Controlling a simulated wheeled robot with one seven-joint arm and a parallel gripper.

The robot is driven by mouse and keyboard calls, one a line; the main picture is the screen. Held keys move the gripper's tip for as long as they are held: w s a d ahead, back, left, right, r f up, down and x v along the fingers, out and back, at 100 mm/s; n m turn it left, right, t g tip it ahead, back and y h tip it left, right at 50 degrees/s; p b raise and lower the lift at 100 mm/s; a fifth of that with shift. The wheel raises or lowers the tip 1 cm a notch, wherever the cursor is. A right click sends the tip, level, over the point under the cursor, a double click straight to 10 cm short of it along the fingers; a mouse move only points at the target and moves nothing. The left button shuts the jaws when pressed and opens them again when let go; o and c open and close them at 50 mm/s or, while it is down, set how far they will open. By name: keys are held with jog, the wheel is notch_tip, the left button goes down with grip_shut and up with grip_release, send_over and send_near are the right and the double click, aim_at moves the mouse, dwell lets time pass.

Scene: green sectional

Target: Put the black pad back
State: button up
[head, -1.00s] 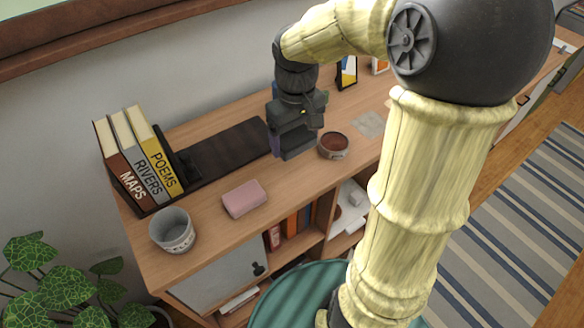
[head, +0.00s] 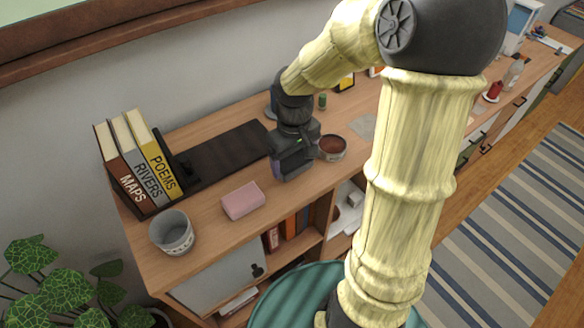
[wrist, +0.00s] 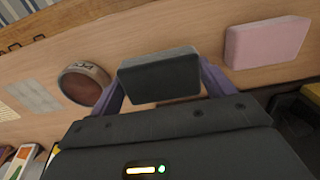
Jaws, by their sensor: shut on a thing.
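The black pad (wrist: 160,78) is a dark rectangular block between the two purple fingers of my gripper (wrist: 162,87) in the wrist view. My gripper is shut on it. In the head view my gripper (head: 291,166) is low over the wooden cabinet top, between the pink block and the small round bowl. The pad is hard to tell from the dark gripper there. I cannot tell whether the pad touches the cabinet top.
A long dark board (head: 232,152) lies behind, left of my gripper, by upright books (head: 140,160). A pink block (head: 243,200), a grey cup (head: 172,232) and a round bowl (head: 333,147) stand on the cabinet top (head: 205,212). Bare wood lies around the pink block.

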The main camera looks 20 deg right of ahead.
aim_at(294, 169)
jog(key=shift+f, duration=1.75)
jog(key=shift+s+a+f, duration=0.1)
jog(key=o, duration=0.8)
notch_tip(294, 169, up, 12)
jog(key=shift+r, duration=0.1)
